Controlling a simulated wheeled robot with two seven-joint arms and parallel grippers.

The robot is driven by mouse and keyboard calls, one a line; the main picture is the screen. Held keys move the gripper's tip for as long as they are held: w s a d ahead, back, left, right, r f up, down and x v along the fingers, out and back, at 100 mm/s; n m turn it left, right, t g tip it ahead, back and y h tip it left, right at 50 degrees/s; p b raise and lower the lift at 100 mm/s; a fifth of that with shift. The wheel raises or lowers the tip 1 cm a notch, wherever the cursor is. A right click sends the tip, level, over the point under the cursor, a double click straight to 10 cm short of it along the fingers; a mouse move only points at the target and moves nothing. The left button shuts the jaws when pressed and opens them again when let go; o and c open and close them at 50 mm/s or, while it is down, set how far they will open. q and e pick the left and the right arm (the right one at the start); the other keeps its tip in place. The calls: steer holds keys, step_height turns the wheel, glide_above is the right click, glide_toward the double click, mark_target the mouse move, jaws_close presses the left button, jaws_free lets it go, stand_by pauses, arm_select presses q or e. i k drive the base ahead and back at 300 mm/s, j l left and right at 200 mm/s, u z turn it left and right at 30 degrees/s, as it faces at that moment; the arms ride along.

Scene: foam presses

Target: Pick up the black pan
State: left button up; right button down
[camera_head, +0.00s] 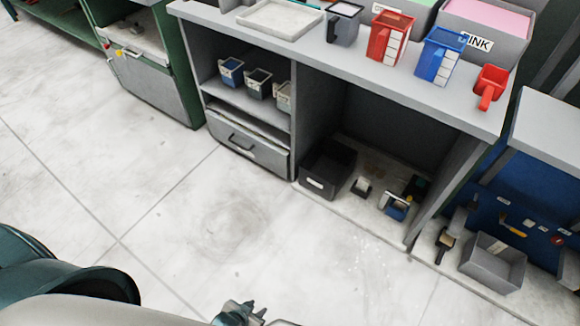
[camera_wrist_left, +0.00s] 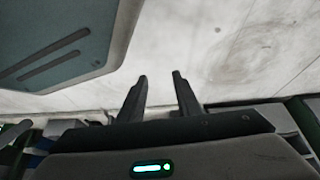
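I cannot tell for sure which thing is the black pan. A black open bin (camera_head: 327,168) stands on the floor under the grey workbench, in the open bay. A small black scoop-like thing (camera_head: 446,240) is at the right, beside a grey box. A small black cup-shaped container (camera_head: 259,83) sits on the bench's shelf. My left gripper (camera_head: 252,312) is at the bottom edge of the head view, far from all of these. The left wrist view shows its two dark fingers (camera_wrist_left: 160,77) apart with nothing between them. My right gripper is in neither view.
The workbench (camera_head: 345,65) carries red and blue jugs (camera_head: 390,38) and bins on top. A drawer (camera_head: 246,145) sits below its shelf. Small items lie on the bay floor. A grey box (camera_head: 493,262) stands at the right. The pale floor in front is clear.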

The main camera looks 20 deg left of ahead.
mark_target(446, 242)
steer(key=u, duration=0.2)
steer(key=z, duration=1.25)
